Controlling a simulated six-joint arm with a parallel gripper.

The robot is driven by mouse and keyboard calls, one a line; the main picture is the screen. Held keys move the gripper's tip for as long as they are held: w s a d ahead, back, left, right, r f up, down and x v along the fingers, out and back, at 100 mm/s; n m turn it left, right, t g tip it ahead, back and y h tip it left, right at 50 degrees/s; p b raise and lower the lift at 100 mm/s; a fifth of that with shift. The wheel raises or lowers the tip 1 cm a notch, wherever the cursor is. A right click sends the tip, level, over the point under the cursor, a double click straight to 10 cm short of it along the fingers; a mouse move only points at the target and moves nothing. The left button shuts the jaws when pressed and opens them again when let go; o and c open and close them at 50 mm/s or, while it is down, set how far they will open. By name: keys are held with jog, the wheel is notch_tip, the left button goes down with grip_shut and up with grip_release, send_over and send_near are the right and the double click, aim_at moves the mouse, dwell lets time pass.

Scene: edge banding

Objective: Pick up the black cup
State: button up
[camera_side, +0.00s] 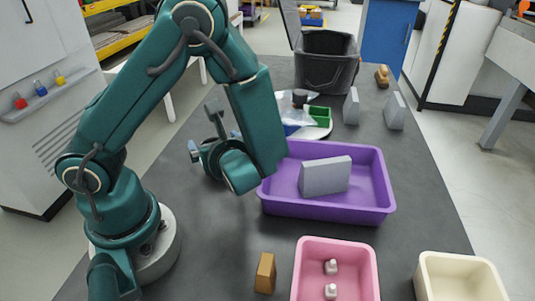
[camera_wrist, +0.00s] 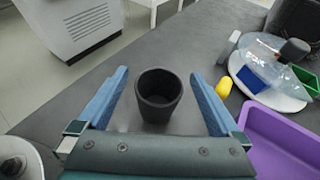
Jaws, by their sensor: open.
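The black cup (camera_wrist: 159,95) stands upright on the dark table in the wrist view, with its open mouth toward the camera. My gripper (camera_wrist: 157,78) is open, with one blue finger to the left of the cup and one to the right. There is a visible gap between the cup and each finger in that view. In the side view my gripper (camera_side: 203,129) is left of the purple tray, and I cannot make out the cup there.
A purple tray (camera_side: 325,212) holding a grey block (camera_side: 325,176) is right of my gripper. A white plate (camera_wrist: 270,92) with a bag and a green box lies behind it. A yellow object (camera_wrist: 224,87) is near the right finger. Pink (camera_side: 310,243) and cream (camera_side: 462,258) bins stand in front.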

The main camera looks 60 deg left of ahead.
notch_tip(320, 180, down, 4)
jog(key=shift+f, duration=0.25)
jog(key=shift+x, duration=2.55)
jog(key=c, duration=1.2)
jog(key=shift+r, duration=0.15)
